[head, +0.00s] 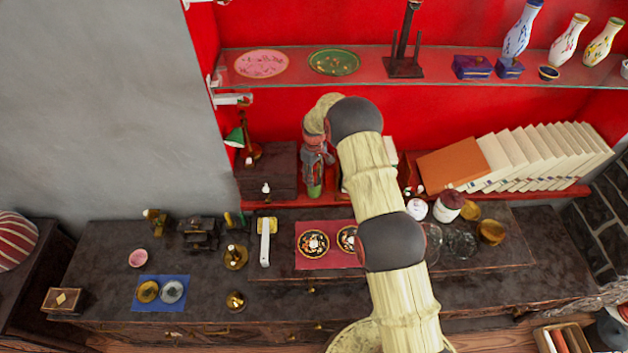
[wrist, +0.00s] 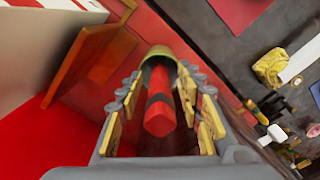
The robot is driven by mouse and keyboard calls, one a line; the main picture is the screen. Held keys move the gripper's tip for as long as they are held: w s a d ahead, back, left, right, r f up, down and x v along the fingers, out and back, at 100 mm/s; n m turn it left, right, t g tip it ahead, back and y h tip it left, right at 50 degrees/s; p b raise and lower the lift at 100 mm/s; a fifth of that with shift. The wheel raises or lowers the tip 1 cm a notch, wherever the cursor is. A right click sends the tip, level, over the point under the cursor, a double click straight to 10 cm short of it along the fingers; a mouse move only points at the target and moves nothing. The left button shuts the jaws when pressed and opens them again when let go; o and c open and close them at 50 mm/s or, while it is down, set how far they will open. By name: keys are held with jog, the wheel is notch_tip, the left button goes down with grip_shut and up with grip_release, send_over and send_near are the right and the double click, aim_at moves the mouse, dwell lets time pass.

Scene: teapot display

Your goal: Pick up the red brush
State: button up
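The red brush (wrist: 159,112) has a dark band and shows in the middle of the wrist view, its near end toward the camera. My gripper (wrist: 160,90) has its yellow-padded fingers on both sides of the brush, with gaps showing between; it looks open around it. An olive rim (wrist: 158,51) shows at the far end of the brush; whether the brush stands in it I cannot tell. In the head view my gripper (head: 316,165) points down at the red-backed shelf, above a green object (head: 315,188). The brush is not clearly visible there.
A dark box (head: 268,172) stands left of my gripper. An orange book (head: 452,165) and a row of leaning white books (head: 540,155) are to the right. A shelf with plates (head: 262,64) and vases is above. The counter below holds many small items.

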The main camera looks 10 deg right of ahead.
grip_shut()
dwell(0.5)
